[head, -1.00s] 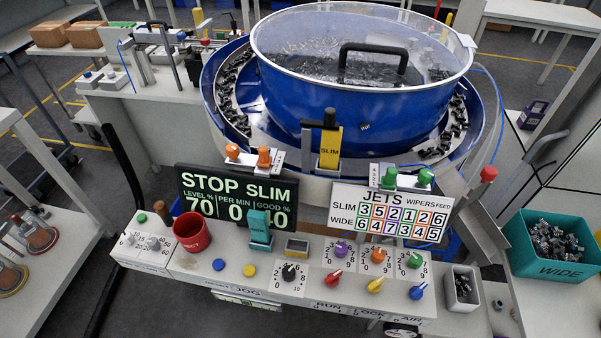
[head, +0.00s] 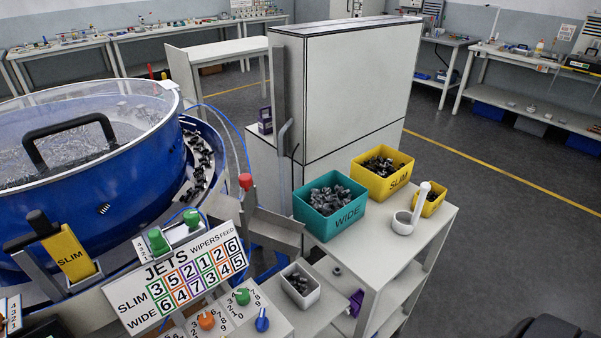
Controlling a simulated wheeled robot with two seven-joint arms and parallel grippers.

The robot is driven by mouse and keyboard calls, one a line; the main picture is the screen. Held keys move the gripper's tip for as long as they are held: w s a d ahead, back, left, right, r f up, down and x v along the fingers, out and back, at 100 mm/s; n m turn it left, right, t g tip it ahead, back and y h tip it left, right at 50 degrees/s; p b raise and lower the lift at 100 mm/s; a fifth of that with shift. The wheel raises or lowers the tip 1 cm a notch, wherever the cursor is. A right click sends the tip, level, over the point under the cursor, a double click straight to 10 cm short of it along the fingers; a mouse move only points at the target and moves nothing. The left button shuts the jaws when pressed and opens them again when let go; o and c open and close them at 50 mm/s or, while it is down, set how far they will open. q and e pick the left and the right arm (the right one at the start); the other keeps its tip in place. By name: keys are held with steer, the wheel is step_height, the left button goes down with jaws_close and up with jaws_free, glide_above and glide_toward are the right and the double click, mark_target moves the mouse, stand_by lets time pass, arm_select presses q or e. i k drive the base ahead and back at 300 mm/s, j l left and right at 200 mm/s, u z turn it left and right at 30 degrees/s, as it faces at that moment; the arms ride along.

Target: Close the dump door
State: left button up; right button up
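No part in view is labelled as a dump door, so I cannot tell for certain which one it is. A grey metal chute (head: 272,232) stands at the right side of the blue bowl (head: 120,190). A red knob (head: 246,181) sits on an upright part at the chute's bowl end. Whether a door there is open or shut is not clear. Neither of my grippers is in view.
A teal WIDE bin (head: 337,222), a yellow SLIM bin (head: 397,181) and a small yellow bin (head: 429,204) stand on a white shelf unit beside the chute. A white box (head: 300,292) of parts sits below. The floor on the right is mostly open.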

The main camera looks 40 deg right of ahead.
mark_target(248, 202)
steer(key=z, duration=0.8)
steer(key=i+l, duration=0.1)
steer(key=l, duration=0.15)
steer(key=i+l+u, duration=0.15)
steer(key=k+l, duration=0.05)
steer(key=l, duration=0.05)
